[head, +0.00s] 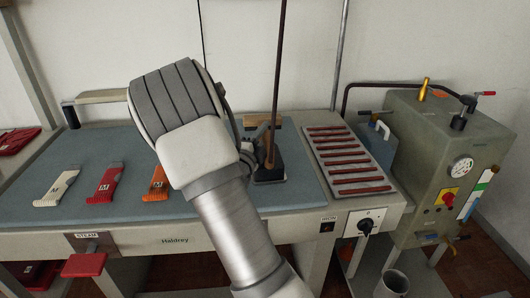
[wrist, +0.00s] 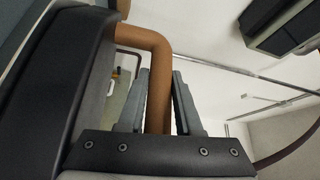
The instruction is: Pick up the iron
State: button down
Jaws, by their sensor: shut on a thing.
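The iron (head: 270,172) is dark, with a brown handle, and shows beside my forearm at the right end of the blue pressing board. A brown rod or hose rises from it. In the wrist view the iron's bent brown handle (wrist: 158,90) runs between the two grey fingers of my gripper (wrist: 160,76), which is shut on it. A large dark body, which looks like the iron's, fills the left of that view. In the head view my arm hides the gripper. I cannot tell whether the iron touches the board.
The blue board (head: 130,150) carries white (head: 62,187), red (head: 104,185) and orange (head: 157,186) tabs. A tray with red-brown bars (head: 345,160) lies right of the iron. A grey-green boiler (head: 440,150) stands beyond it. A vertical pole (head: 340,55) rises behind.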

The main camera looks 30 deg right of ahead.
jog(key=shift+r, duration=0.45)
